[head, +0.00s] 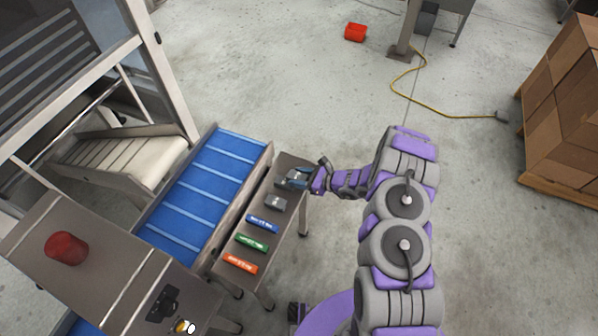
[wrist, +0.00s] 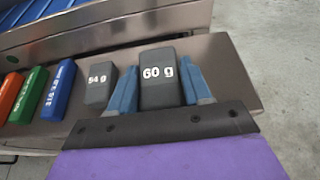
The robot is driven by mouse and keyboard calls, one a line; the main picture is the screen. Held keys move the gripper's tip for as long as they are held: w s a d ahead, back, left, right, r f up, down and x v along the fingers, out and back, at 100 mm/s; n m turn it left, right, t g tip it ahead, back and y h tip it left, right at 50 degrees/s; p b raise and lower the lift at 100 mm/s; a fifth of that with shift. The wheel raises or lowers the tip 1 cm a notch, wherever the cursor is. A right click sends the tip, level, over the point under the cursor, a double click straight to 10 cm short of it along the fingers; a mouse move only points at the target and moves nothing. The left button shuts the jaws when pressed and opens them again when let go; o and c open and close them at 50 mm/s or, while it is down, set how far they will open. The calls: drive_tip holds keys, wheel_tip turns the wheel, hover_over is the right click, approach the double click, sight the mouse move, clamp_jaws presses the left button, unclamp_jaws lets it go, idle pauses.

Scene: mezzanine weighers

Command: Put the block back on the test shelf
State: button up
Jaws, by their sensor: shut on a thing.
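My gripper (head: 298,179) is over the far end of the narrow steel shelf (wrist: 228,72) beside the conveyor. Its two blue fingers stand on either side of a dark grey block marked 60 g (wrist: 158,88) and are shut on it. In the wrist view the block is upright between the fingers, with the shelf right around it. I cannot tell whether its base touches the shelf. In the head view the fingers largely hide it. A smaller grey block marked 54 g (wrist: 99,86) stands just left of the fingers in the wrist view; it also shows in the head view (head: 276,203).
Blue (head: 262,224), green (head: 252,243) and orange (head: 241,263) bars lie along the shelf. The blue conveyor belt (head: 205,190) runs alongside. A machine with a red dome (head: 66,248) is at lower left. Boxes (head: 570,110) stand at right. The floor beyond is mostly clear.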

drive_tip(key=w, duration=0.5)
drive_tip(key=w+b, duration=0.1)
drive_tip(key=w, duration=0.1)
drive_tip(key=shift+w+d+f, duration=0.25)
drive_tip(key=shift+d+f, duration=0.1)
drive_tip(key=shift+f, duration=0.05)
wheel_tip(320, 180, down, 4)
drive_tip(key=shift+w+r+b, duration=0.1)
drive_tip(key=shift+r+b, duration=0.05)
drive_tip(key=shift+b, duration=0.45)
drive_tip(key=shift+r, duration=0.15)
drive_tip(key=o, duration=1.2)
drive_tip(key=shift+c, duration=0.2)
drive_tip(key=p+v, duration=0.2)
drive_tip(key=v, duration=1)
drive_tip(key=shift+p, duration=0.35)
